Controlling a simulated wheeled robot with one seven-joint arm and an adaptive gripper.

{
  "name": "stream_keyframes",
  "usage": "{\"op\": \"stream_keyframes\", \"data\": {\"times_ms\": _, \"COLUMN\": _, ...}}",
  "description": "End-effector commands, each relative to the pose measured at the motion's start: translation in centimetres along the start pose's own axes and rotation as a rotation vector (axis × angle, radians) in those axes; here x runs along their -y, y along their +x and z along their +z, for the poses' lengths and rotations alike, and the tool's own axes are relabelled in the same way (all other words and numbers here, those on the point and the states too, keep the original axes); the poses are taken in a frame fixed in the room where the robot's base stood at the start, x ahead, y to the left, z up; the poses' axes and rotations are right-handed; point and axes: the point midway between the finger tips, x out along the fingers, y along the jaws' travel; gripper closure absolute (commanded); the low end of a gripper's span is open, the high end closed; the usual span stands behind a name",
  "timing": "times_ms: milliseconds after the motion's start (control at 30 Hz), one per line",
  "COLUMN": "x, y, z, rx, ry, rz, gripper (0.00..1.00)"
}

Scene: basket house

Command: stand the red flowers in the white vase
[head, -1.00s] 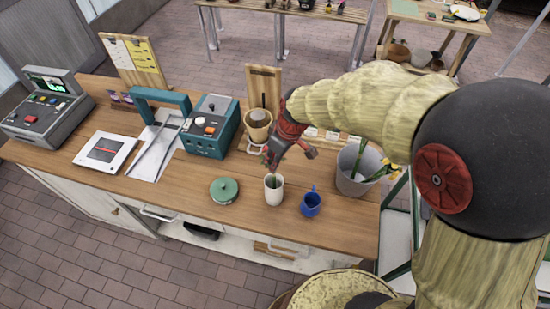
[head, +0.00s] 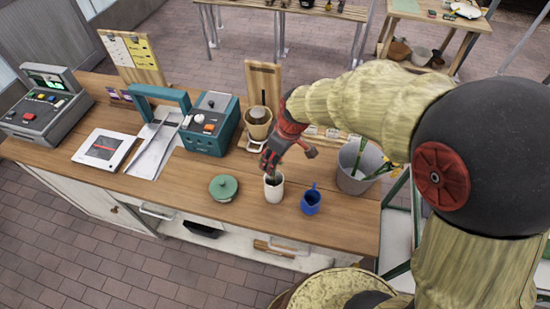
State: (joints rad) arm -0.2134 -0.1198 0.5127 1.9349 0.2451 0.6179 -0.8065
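The white vase (head: 274,190) stands upright near the front edge of the wooden counter. Green stems (head: 274,178) stick up a little from its mouth. My gripper (head: 268,166) points down just above the vase, close to its rim and the stems. Its dark fingers cover what is at the top of the stems, and I cannot make out any red blossom. The fingers are too small to tell whether they are open or still closed on the stems.
A blue jug (head: 311,202) stands right of the vase and a green lidded pot (head: 223,188) left of it. A grey bucket (head: 354,178) with green stems and yellow flowers is at the right. A pour-over stand (head: 258,124) and teal machine (head: 209,128) stand behind.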

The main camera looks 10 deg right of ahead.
Motion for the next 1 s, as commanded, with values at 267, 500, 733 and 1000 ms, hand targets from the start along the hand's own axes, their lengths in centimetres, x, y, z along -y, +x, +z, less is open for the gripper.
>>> {"op": "stream_keyframes", "data": {"times_ms": 267, "x": 0.0, "y": -0.1, "z": 0.0, "rx": 0.0, "ry": 0.0, "rz": 0.0, "gripper": 0.51}}
{"op": "stream_keyframes", "data": {"times_ms": 500, "x": -0.1, "y": -3.2, "z": -0.1, "rx": -0.004, "ry": -0.001, "rz": 0.002, "gripper": 0.51}}
{"op": "stream_keyframes", "data": {"times_ms": 733, "x": -0.1, "y": -8.0, "z": -0.1, "rx": -0.004, "ry": 0.001, "rz": 0.003, "gripper": 0.51}}
{"op": "stream_keyframes", "data": {"times_ms": 1000, "x": -0.1, "y": -11.4, "z": -0.1, "rx": -0.001, "ry": 0.0, "rz": 0.001, "gripper": 0.51}}
